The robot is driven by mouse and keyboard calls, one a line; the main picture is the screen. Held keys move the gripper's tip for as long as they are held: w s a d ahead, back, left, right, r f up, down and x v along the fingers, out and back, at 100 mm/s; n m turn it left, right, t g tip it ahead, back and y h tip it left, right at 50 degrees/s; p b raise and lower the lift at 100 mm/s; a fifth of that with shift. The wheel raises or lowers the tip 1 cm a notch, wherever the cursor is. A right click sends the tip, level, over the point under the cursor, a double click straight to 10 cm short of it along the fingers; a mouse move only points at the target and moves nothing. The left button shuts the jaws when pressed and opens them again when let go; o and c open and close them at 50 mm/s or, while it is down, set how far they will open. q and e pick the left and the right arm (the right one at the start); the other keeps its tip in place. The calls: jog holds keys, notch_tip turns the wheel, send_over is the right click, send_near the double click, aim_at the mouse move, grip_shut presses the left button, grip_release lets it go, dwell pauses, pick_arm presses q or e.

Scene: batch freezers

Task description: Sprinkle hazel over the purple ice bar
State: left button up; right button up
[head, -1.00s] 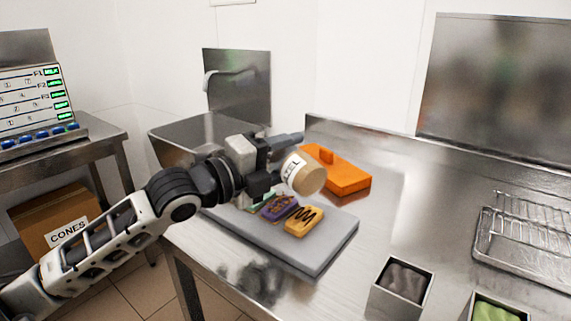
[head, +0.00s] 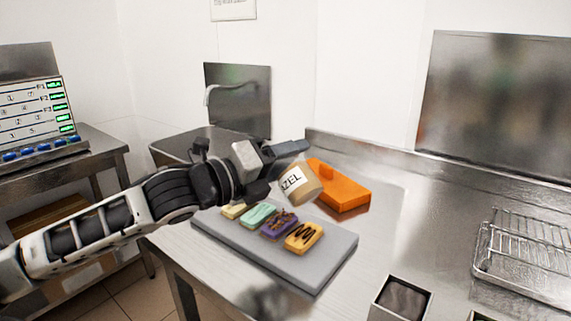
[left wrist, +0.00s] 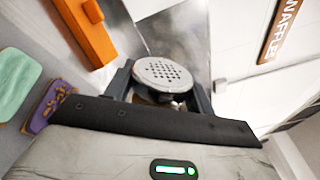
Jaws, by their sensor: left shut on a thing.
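My left gripper (head: 279,172) is shut on the hazel shaker (head: 297,185), a tan jar with a white label reading "ZEL". The jar is tilted above the table, up and to the right of the purple ice bar. Its perforated lid shows in the left wrist view (left wrist: 164,73). The purple ice bar (head: 278,227) lies on the grey board (head: 313,275), with brown bits or streaks on top; it also shows in the left wrist view (left wrist: 45,108). Yellow (head: 233,211), mint green (head: 258,215) and orange (head: 304,237) bars lie in the same row. My right gripper is out of view.
An orange block-shaped object (head: 343,189) with a raised knob sits behind the board, near the jar. A metal bin with dark contents (head: 402,300) stands at the front right, and a wire rack (head: 525,255) at the far right. The steel table between them is clear.

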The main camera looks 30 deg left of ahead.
pick_arm(q)
jog(key=shift+r, duration=0.2)
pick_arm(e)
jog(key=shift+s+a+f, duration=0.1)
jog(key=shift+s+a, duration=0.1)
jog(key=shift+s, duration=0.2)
pick_arm(q)
jog(key=shift+r+m, duration=0.2)
jog(key=shift+m, duration=0.3)
jog(key=r+m, duration=0.1)
jog(key=r+m+p, duration=0.1)
jog(key=m, duration=0.1)
jog(key=shift+m, duration=0.3)
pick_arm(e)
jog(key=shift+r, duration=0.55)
pick_arm(q)
jog(key=shift+m, duration=0.3)
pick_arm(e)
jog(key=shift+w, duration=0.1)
